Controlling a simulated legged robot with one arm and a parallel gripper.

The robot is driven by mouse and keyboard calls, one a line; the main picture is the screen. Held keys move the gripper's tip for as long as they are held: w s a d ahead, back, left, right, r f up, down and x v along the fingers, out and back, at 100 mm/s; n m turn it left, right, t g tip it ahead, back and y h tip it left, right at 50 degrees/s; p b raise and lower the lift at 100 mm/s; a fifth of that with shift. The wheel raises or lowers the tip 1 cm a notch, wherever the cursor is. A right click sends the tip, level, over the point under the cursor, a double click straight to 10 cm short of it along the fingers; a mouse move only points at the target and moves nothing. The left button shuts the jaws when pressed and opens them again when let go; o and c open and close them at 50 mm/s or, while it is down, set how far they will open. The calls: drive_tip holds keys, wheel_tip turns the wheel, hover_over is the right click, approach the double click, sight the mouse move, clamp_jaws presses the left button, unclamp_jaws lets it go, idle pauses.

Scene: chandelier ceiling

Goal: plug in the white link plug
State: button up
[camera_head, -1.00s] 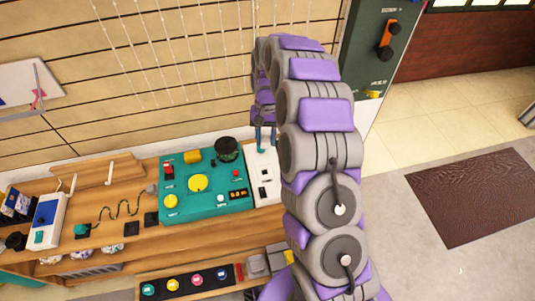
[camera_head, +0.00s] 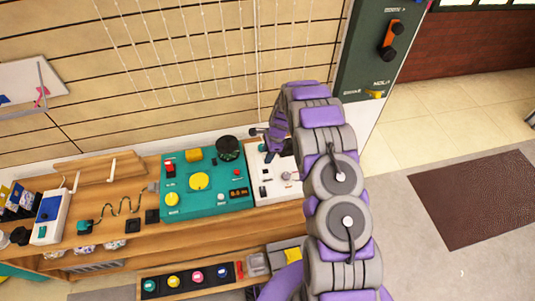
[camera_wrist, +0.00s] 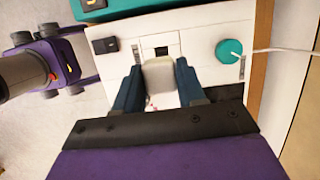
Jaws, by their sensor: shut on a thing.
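In the wrist view my gripper (camera_wrist: 158,82) is shut on the white link plug (camera_wrist: 159,76), a pale block between two dark blue fingers. The white panel (camera_wrist: 205,42) lies in front of it. A small dark socket opening (camera_wrist: 161,50) shows just past the plug's far edge; the plug partly covers that area, and I cannot tell whether they touch. In the head view my gripper (camera_head: 270,150) is over the left part of the white panel (camera_head: 288,190). The plug is not clear there.
A teal console (camera_head: 205,205) with a yellow dial stands left of the white panel. In the wrist view a round teal knob-like piece (camera_wrist: 229,51) with a white cable sits on the panel's right, and a black block (camera_wrist: 104,45) on its left. A green cabinet (camera_head: 375,60) stands behind.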

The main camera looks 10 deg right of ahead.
drive_tip(key=shift+a+f, duration=0.25)
drive_tip(key=shift+a, duration=0.15)
drive_tip(key=shift+a+f, duration=0.3)
drive_tip(key=shift+f, duration=0.1)
drive_tip(key=shift+d+f+b, duration=0.3)
drive_tip(key=shift+f+b, duration=0.2)
drive_tip(key=shift+f, duration=0.45)
drive_tip(key=shift+d+f+b, duration=0.25)
drive_tip(key=shift+f+b, duration=0.2)
drive_tip(key=shift+f, duration=0.5)
drive_tip(key=shift+a+f, duration=0.15)
drive_tip(key=shift+f, duration=0.55)
drive_tip(key=shift+a+f, duration=0.3)
drive_tip(key=shift+f, duration=0.25)
drive_tip(key=shift+d, duration=0.15)
drive_tip(key=shift+d, duration=0.15)
drive_tip(key=shift+a, duration=0.3)
drive_tip(key=shift+d+p, duration=0.2)
drive_tip(key=shift+p, duration=0.3)
